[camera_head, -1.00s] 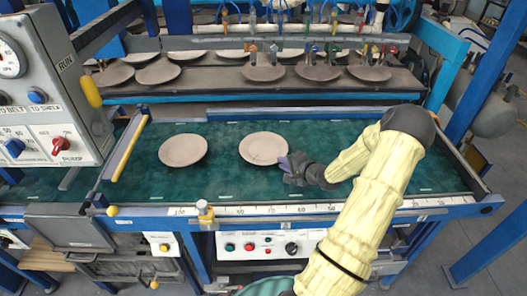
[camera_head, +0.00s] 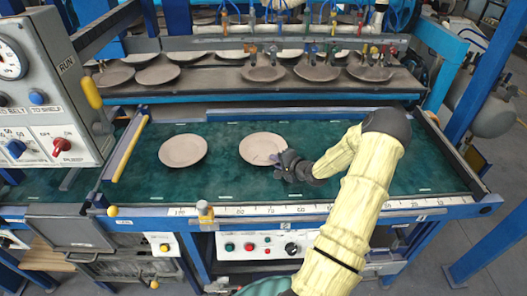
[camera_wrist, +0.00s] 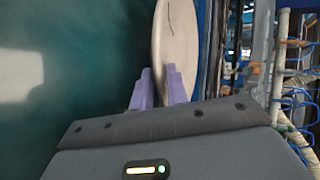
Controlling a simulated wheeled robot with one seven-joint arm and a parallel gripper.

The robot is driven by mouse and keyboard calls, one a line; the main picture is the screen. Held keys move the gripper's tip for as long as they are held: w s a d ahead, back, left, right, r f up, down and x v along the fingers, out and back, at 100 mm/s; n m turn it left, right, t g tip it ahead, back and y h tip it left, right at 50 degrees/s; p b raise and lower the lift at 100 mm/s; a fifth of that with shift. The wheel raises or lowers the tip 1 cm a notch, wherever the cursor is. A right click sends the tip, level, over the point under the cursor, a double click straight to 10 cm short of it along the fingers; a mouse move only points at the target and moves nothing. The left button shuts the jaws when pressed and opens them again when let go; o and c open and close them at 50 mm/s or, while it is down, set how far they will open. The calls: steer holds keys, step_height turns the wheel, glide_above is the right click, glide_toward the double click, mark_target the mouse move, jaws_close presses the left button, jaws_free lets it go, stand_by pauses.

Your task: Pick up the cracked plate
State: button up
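The cracked plate (camera_head: 262,148) lies flat on the green belt (camera_head: 225,183), right of another plate. Its dark crack shows on the pale face in the wrist view (camera_wrist: 178,35). My gripper (camera_head: 278,158) is at the plate's lower right rim. In the wrist view, the two purple fingers (camera_wrist: 158,76) stand apart, one over the plate's face and one on the belt side. The rim appears to lie between them. Whether either finger touches the plate is hard to tell.
A second plate (camera_head: 183,150) lies on the belt to the left. Several plates stand on the rack (camera_head: 210,77) behind, under coloured nozzles. A control box (camera_head: 50,85) stands at the left and a ruler edge (camera_head: 250,210) runs along the front. The belt's right side is partly under my arm.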

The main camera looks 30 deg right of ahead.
jaws_close()
steer(key=shift+r, duration=0.1)
step_height(320, 180, up, 10)
steer(key=shift+p, duration=0.35)
stand_by(0.4)
stand_by(0.3)
